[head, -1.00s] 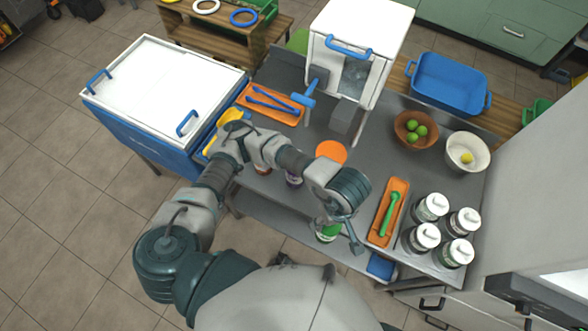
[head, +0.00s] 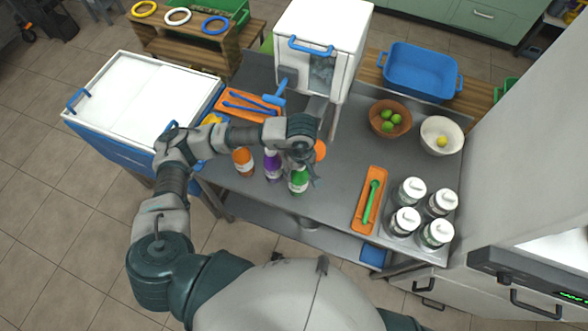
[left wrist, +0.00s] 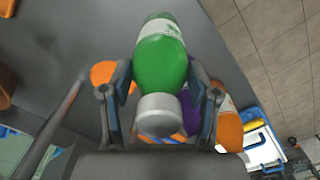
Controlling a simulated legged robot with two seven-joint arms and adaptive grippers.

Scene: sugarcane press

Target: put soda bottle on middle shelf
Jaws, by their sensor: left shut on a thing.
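A green soda bottle (head: 299,180) with a white label is at the front edge of the steel counter, right of a purple bottle (head: 272,165) and an orange bottle (head: 243,161). My left gripper (head: 304,160) is shut on the green bottle from above. In the left wrist view the green bottle (left wrist: 161,62) lies between both fingers, its grey cap (left wrist: 156,115) towards the camera. I cannot tell whether its base touches the counter. The lower shelf (head: 275,217) shows below the counter. My right gripper is not in view.
An orange tray (head: 358,214) with a green spoon (head: 371,200) and several white-lidded jars (head: 405,221) stand to the right. A white-and-blue cooler (head: 140,98) is at the left. A white press-like machine (head: 320,35) stands behind.

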